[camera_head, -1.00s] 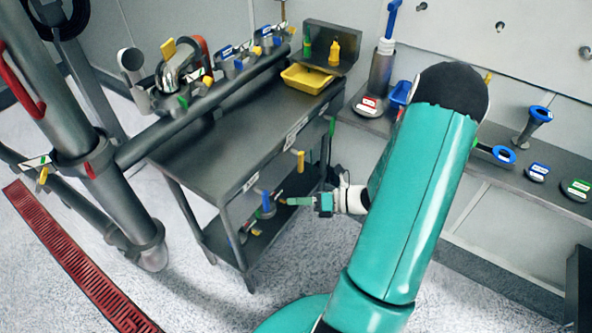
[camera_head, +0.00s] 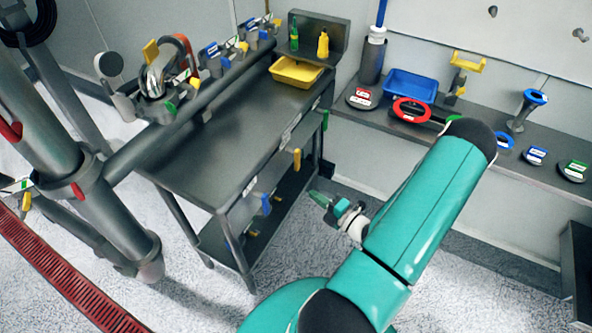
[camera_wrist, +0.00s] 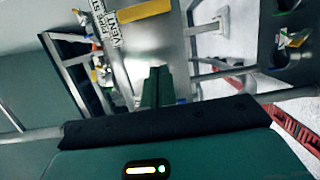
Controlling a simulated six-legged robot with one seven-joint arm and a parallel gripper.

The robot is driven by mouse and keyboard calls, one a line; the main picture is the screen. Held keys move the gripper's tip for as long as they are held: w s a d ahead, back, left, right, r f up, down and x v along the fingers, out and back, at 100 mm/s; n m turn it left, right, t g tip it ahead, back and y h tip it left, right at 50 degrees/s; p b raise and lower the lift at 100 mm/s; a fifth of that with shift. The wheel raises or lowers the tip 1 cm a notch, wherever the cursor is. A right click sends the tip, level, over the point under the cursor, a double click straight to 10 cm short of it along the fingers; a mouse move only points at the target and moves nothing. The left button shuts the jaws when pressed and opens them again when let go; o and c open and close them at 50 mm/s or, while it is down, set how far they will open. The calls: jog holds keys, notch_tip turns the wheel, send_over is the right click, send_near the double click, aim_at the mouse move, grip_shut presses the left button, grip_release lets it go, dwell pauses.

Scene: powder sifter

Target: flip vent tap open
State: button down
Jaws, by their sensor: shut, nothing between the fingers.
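My gripper (camera_head: 319,197) is shut and empty, its green fingers together in front of the table's right end in the head view. The shut fingers also show in the wrist view (camera_wrist: 157,86). A white label reading VENT (camera_wrist: 111,30) is beyond them, up and left, with a yellow bar (camera_wrist: 145,10) close by. On the table's front side, the head view shows a yellow handle (camera_head: 297,159), a blue handle (camera_head: 265,205) and a green handle (camera_head: 325,120). I cannot tell which handle is the vent tap or whether it is open. The gripper looks apart from these handles.
The dark metal table (camera_head: 205,155) carries a yellow tray (camera_head: 297,73). A thick grey pipe (camera_head: 125,215) stands at left beside a red floor grate (camera_head: 65,270). A wall shelf (camera_head: 480,135) at right holds a blue tray (camera_head: 411,86). Speckled floor is clear between table and shelf.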

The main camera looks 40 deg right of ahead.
jog(key=w+d, duration=0.2)
jog(key=w, duration=0.9)
jog(key=shift+w+d, duration=0.15)
jog(key=shift+d, duration=0.25)
